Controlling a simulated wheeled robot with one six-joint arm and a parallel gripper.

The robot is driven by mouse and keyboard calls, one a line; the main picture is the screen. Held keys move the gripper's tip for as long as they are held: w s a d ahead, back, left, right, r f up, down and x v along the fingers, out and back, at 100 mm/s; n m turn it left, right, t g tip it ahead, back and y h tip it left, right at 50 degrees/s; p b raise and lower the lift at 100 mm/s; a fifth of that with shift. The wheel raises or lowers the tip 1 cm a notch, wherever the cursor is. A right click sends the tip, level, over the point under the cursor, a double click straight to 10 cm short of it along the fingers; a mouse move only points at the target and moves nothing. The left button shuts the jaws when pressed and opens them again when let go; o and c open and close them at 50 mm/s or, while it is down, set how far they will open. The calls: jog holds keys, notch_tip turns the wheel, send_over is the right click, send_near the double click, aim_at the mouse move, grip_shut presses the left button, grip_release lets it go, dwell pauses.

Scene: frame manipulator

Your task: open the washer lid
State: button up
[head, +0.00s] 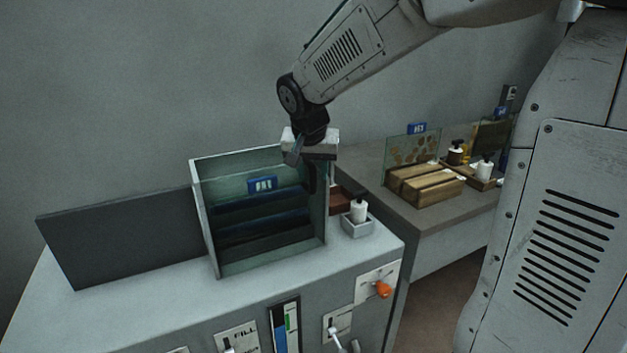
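The washer (390,243) is a pale cabinet with controls on its front. A glass-fronted tank (270,245) with pale edges and a blue label stands on its top, with dark slots inside. A flat dark grey panel (120,237) stands upright to the left of the tank; I cannot tell whether it is the lid. My gripper (306,174) points down at the tank's right rear corner, over or just behind its top edge. Its fingers are small and partly hidden, so I cannot tell whether they are open or touching anything.
A small white bottle (358,209) sits in a grey holder right of the tank. An orange knob (383,289) and levers are on the front. A side table (405,212) at right holds wooden blocks (425,186), bottles and a glass panel (411,149).

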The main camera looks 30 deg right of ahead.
aim_at(313, 180)
jog(key=shift+x, duration=1.9)
grip_shut()
jog(key=shift+s, duration=0.1)
jog(key=shift+a, duration=0.15)
